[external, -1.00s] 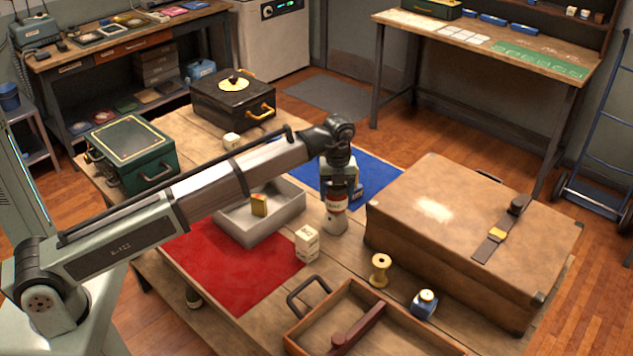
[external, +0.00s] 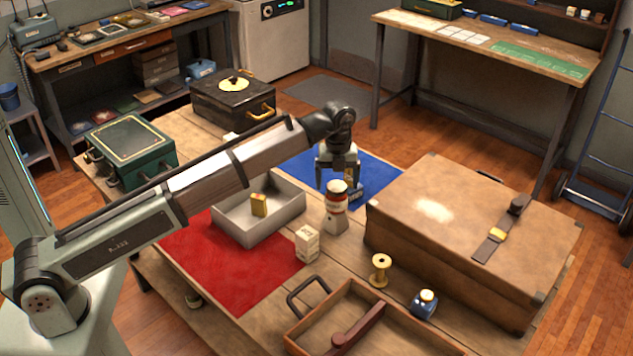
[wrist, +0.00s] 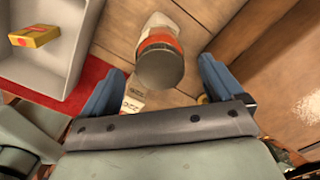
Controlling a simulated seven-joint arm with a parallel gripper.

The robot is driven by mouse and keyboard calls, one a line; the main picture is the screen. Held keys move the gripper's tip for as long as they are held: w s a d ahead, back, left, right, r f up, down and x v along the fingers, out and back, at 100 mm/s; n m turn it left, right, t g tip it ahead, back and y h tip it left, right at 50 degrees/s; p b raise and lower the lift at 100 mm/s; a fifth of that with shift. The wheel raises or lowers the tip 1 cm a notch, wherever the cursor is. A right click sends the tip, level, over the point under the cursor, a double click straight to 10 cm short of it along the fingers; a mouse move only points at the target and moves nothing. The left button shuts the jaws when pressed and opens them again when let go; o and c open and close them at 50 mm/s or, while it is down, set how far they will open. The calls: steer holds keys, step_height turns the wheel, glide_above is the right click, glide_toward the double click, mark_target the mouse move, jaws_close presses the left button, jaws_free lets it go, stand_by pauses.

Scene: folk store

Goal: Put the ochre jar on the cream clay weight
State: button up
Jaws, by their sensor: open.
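The ochre jar (external: 336,202), with a pale top and a red-orange band in the external view, appears to stand upright on the cream clay weight (external: 335,224). In the wrist view the jar (wrist: 160,65) shows a dark round top and an orange band. The weight is the pale tapered body beyond it (wrist: 157,20), partly covered by the jar. My gripper (external: 337,180) is open and empty, above and behind the jar. The two blue fingers (wrist: 158,88) are apart, with the jar's top ahead of the gap between them, not clamped.
A grey tray (external: 246,235) holding a small yellow box (external: 259,205) lies left of the stack. A cream box (external: 307,243) stands in front. A large brown suitcase (external: 470,235) is close on the right. A spool (external: 380,270) and a blue bottle (external: 425,304) stand nearer.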

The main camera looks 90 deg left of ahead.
step_height(320, 180, up, 8)
steer(key=shift+f, duration=0.1)
